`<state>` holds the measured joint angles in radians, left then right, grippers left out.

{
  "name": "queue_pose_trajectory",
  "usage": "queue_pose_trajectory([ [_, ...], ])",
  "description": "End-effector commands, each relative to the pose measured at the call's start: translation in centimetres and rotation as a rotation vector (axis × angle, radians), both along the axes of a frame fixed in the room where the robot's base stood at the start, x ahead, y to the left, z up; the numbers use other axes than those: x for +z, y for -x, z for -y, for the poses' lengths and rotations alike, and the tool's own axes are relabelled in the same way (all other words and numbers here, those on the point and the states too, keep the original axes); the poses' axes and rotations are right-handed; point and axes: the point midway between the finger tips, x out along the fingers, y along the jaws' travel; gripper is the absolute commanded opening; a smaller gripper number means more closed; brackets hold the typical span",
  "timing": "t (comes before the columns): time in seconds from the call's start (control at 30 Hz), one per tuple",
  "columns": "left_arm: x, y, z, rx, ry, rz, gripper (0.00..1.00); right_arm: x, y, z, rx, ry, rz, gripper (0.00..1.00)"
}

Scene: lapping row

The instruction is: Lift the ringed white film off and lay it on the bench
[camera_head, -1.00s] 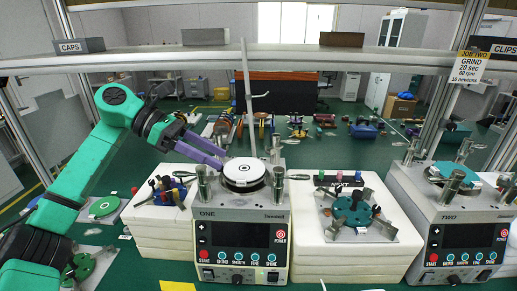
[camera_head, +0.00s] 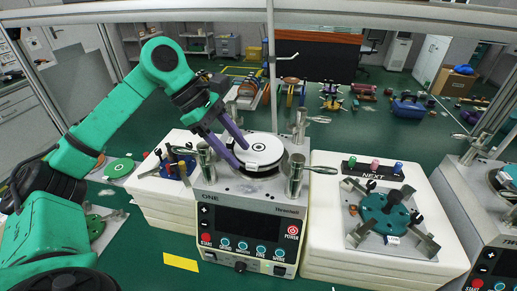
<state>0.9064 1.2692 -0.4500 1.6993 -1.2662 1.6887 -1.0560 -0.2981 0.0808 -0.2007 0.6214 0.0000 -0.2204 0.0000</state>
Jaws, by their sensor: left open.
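My left gripper (camera_head: 242,146) has purple fingers and is open at the left edge of the disc. One fingertip is close to the disc's edge; I cannot tell whether it touches. My right gripper is not in view. The bench (camera_head: 150,262) is green, with bare surface in front of and left of the machine.
Metal posts with knobs (camera_head: 296,172) stand around the platen. A white block (camera_head: 335,238) to the right carries a teal fixture (camera_head: 385,212) and a NEXT rack (camera_head: 372,167). A second machine (camera_head: 490,255) stands far right. A yellow note (camera_head: 181,262) lies at the front left.

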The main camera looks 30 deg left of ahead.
Motion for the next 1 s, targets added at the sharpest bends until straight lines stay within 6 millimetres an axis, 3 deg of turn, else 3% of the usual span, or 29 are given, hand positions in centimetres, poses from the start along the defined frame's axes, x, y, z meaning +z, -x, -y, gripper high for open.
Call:
queue_pose_trajectory([
  [0.13, -1.9, -0.4, 1.2, 0.000, -0.001, -0.002, 0.56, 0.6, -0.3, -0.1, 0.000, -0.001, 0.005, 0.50],
  [0.33, -2.2, -0.5, 1.3, 0.001, 0.000, 0.001, 0.56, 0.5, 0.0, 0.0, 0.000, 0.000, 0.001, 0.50],
  [0.37, -2.2, -0.5, 1.3, 0.001, 0.000, 0.001, 0.52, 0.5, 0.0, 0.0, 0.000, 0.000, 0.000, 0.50],
  [0.5, -2.2, -0.5, 1.3, 0.001, 0.000, 0.001, 0.00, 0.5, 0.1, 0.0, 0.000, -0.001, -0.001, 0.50],
  [1.0, -2.1, -0.5, 1.3, 0.000, 0.001, 0.001, 0.00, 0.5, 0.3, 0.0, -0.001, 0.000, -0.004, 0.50],
])
